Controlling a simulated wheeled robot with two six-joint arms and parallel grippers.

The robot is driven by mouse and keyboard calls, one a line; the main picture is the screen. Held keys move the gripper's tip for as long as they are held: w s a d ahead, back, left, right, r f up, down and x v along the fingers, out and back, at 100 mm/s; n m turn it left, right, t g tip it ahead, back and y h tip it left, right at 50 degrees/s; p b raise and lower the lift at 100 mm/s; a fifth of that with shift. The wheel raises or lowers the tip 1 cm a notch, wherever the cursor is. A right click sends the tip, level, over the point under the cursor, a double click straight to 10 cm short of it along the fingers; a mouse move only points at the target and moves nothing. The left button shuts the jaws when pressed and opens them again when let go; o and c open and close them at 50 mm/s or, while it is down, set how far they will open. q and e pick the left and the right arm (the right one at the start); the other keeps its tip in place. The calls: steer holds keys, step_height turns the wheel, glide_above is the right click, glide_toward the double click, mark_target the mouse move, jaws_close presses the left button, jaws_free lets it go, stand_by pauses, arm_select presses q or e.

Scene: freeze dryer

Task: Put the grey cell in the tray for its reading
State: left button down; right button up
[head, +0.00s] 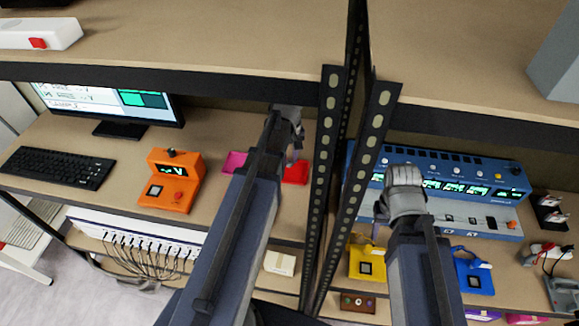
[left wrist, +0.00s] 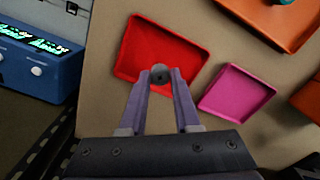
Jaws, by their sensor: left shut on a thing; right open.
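My left gripper (head: 292,152) is over the small trays on the left desk. In the left wrist view it (left wrist: 160,88) is shut on the grey cell (left wrist: 159,74), a small round end held between the fingertips. The cell appears over the lower part of the red tray (left wrist: 140,35); its height above the floor is hard to judge. The red tray (head: 296,173) is partly hidden by my left arm in the head view. A magenta tray (left wrist: 238,92) lies beside it, also in the head view (head: 234,162). My right gripper (head: 382,218) is open near the blue device.
An orange meter (head: 172,180) with a display stands left of the magenta tray. Black slotted posts (head: 330,180) separate the two bays. A blue device (head: 485,180) with lit displays fills the right bay. A shelf edge (head: 150,76) hangs above the desk.

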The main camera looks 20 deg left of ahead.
mark_target(289, 161)
arm_select(q)
steer(key=shift+f+b, duration=1.25)
steer(key=shift+f, duration=0.35)
steer(key=shift+f, duration=0.2)
steer(key=c, duration=0.6)
jaws_free()
steer(key=shift+r, duration=0.25)
step_height(289, 161, up, 12)
steer(key=p, duration=1.2)
